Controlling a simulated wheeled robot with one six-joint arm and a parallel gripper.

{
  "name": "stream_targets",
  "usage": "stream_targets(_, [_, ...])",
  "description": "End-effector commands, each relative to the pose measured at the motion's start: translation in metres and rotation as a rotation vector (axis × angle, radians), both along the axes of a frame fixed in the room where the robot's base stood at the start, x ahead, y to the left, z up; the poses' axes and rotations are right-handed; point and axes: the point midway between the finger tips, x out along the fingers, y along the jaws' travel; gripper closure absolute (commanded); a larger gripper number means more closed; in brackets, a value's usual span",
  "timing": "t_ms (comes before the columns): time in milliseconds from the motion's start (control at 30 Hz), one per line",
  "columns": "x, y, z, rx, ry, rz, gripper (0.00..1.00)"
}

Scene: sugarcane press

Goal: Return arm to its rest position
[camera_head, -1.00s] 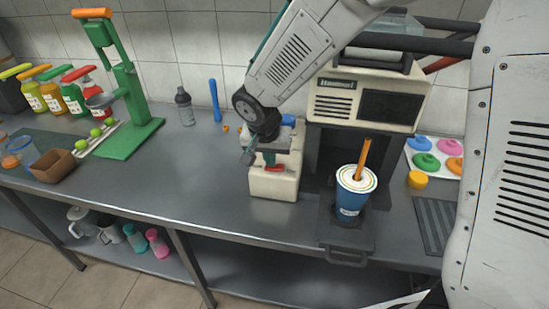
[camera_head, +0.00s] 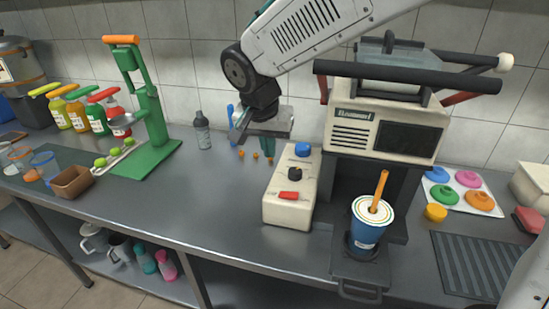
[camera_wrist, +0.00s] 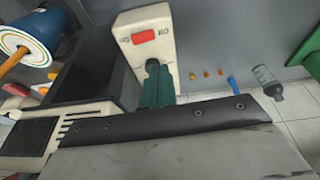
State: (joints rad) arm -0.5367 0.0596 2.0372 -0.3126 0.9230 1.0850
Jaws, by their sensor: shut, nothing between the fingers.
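My arm reaches in from the top right in the head view. My gripper (camera_head: 268,147) is shut and empty, above the counter and behind the cream control box (camera_head: 288,212). The box has a red switch (camera_head: 289,195), a black knob and a blue button, and nothing touches them. In the wrist view, my shut teal fingers (camera_wrist: 157,84) show in front of the box, with its red switch (camera_wrist: 144,36) at the top. The press (camera_head: 385,125) stands right of the box. A blue cup (camera_head: 366,235) with an orange straw sits on its tray.
A green hand press (camera_head: 150,120) and several bottles stand at the left. A grey bottle (camera_head: 203,135) stands near the wall. A tray of colored lids (camera_head: 478,203) lies at the right. The counter (camera_head: 205,200) is clear left of the box.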

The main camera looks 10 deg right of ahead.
Motion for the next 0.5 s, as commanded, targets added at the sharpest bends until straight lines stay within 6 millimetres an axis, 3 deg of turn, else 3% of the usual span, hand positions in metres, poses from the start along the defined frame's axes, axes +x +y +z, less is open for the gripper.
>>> stream_targets(500, [-0.0018, 0.0005, 0.0028, -0.017, 0.014, 0.054, 1.00])
